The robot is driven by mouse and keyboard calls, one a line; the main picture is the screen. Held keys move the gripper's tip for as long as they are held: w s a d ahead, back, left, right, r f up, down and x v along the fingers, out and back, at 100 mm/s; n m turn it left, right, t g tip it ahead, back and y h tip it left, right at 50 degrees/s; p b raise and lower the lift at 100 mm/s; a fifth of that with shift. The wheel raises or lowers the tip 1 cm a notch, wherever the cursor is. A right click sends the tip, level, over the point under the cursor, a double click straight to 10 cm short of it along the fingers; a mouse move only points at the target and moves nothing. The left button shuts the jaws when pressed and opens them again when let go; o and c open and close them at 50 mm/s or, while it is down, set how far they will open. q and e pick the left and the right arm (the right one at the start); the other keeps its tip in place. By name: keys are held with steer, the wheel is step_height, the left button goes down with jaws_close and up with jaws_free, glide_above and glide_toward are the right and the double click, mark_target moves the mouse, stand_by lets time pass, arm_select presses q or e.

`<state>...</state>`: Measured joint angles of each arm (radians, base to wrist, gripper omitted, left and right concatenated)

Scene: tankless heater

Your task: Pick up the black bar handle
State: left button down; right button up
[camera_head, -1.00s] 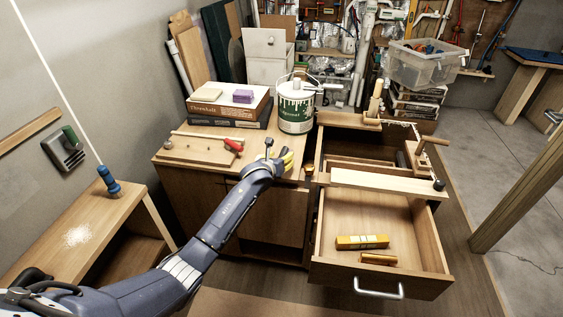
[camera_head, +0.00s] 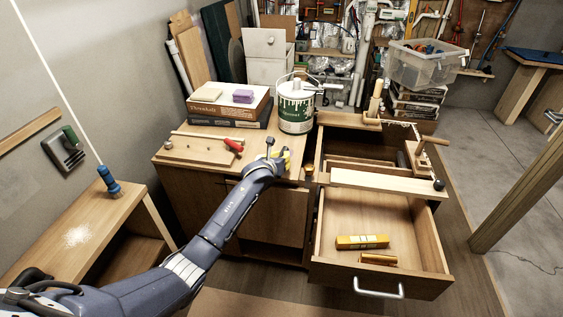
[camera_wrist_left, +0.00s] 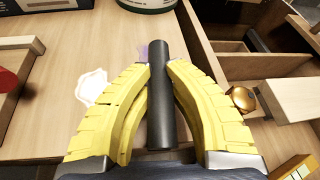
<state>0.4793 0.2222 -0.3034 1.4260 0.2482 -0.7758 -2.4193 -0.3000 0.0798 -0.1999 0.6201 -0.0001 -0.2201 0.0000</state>
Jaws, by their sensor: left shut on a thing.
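The black bar handle (camera_wrist_left: 160,95) is a dark cylinder between the yellow fingers of my left gripper in the left wrist view. The fingers close on it from both sides, and its far end sticks out past the fingertips. My left gripper (camera_head: 284,156) is over the front right part of the wooden worktop (camera_head: 200,156), in front of the paint can. I cannot tell whether the bar touches the worktop. My right gripper is not in view.
A green and white paint can (camera_head: 296,106) stands behind my left gripper. A red-handled tool (camera_head: 233,145) lies to the left. To the right, an open drawer (camera_head: 330,215) holds yellow items (camera_head: 362,241).

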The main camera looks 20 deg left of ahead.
mark_target(281, 155)
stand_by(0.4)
arm_select(q)
step_height(281, 155, up, 20)
stand_by(0.7)
stand_by(0.6)
